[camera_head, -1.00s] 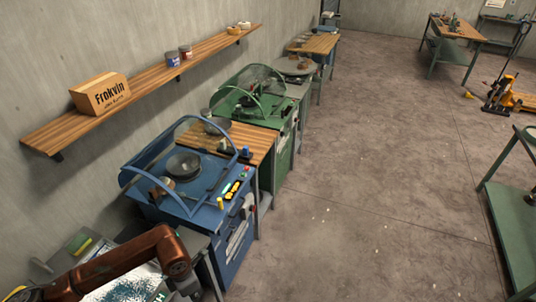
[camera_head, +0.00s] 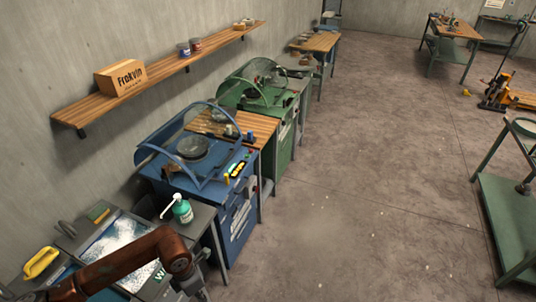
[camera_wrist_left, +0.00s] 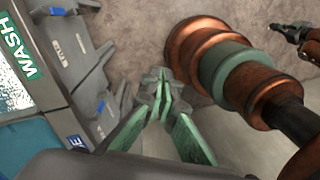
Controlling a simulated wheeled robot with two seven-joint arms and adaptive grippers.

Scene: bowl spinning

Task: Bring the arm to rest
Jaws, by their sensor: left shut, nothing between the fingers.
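My left arm (camera_head: 130,265), copper-brown, comes in at the bottom left of the head view over the wash station (camera_head: 112,240). Its hand is partly cut off at the bottom edge. In the left wrist view my left gripper (camera_wrist_left: 160,98), with green-padded fingers, is shut and empty. It hangs beside the grey side of the wash station (camera_wrist_left: 50,62), above the floor (camera_wrist_left: 135,30). At the top right of that view is a dark gripper on a brown link, seemingly my right gripper (camera_wrist_left: 281,31); its opening is unclear.
A green bottle (camera_head: 182,209) and a yellow-handled object (camera_head: 41,262) are on the wash station.

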